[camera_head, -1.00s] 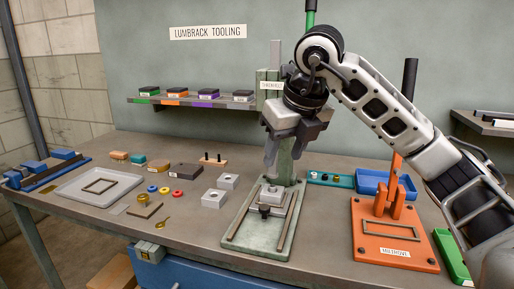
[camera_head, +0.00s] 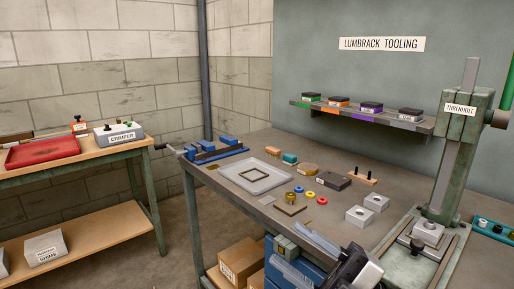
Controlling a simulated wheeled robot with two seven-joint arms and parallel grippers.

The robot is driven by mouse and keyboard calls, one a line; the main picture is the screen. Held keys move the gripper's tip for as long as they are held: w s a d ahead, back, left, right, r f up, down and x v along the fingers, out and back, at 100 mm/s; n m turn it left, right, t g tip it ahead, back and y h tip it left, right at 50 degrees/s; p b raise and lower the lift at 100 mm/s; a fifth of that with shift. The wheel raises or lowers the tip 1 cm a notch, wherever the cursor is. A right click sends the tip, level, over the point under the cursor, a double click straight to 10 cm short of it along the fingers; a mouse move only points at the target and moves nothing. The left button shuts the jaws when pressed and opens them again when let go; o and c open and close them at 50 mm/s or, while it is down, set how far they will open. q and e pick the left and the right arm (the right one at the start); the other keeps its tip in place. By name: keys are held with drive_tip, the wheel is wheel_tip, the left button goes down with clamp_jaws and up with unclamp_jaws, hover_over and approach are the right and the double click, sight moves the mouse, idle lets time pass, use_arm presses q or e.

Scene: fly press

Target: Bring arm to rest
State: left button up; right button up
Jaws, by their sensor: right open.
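My right gripper (camera_head: 292,249) shows at the bottom of the head view, in front of the workbench's (camera_head: 225,208) front edge. Its two grey fingers are apart and nothing is between them. Its dark wrist shows at the bottom edge, and most of the arm is out of view. The green fly press labelled Threnholt (camera_head: 455,150) stands at the right, with a pale block (camera_head: 428,232) on its base. The gripper is to the left of the press and apart from it. My left gripper is not in view.
A grey tray (camera_head: 230,172), coloured rings (camera_head: 309,195) and pale blocks (camera_head: 359,216) lie on the workbench. A shelf (camera_head: 350,117) holds several dark blocks. A wooden bench (camera_head: 100,152) with a red tray (camera_head: 42,152) stands left. Cardboard boxes (camera_head: 240,262) sit below the workbench.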

drive_tip(key=w+d+f+m+t+h, duration=0.1)
drive_tip(key=d+f+m+t+h, duration=0.25)
drive_tip(key=f+m+h, duration=0.35)
drive_tip(key=d+f+m+t+h, duration=0.2)
drive_tip(key=f+m+t+h, duration=0.2)
drive_tip(key=m, duration=0.4)
drive_tip(key=s+d+f+m+g+h, duration=0.1)
drive_tip(key=s+f+m+g+h, duration=0.2)
drive_tip(key=s+f, duration=0.3)
drive_tip(key=s+d+f+m+g+h, duration=0.1)
drive_tip(key=s+f+m+g+h, duration=0.2)
drive_tip(key=f, duration=1)
drive_tip(key=s+m+g, duration=0.1)
drive_tip(key=s+m, duration=0.1)
drive_tip(key=s, duration=0.1)
drive_tip(key=shift+s+d+f, duration=0.2)
drive_tip(key=shift+s+f, duration=0.05)
drive_tip(key=shift+f, duration=0.05)
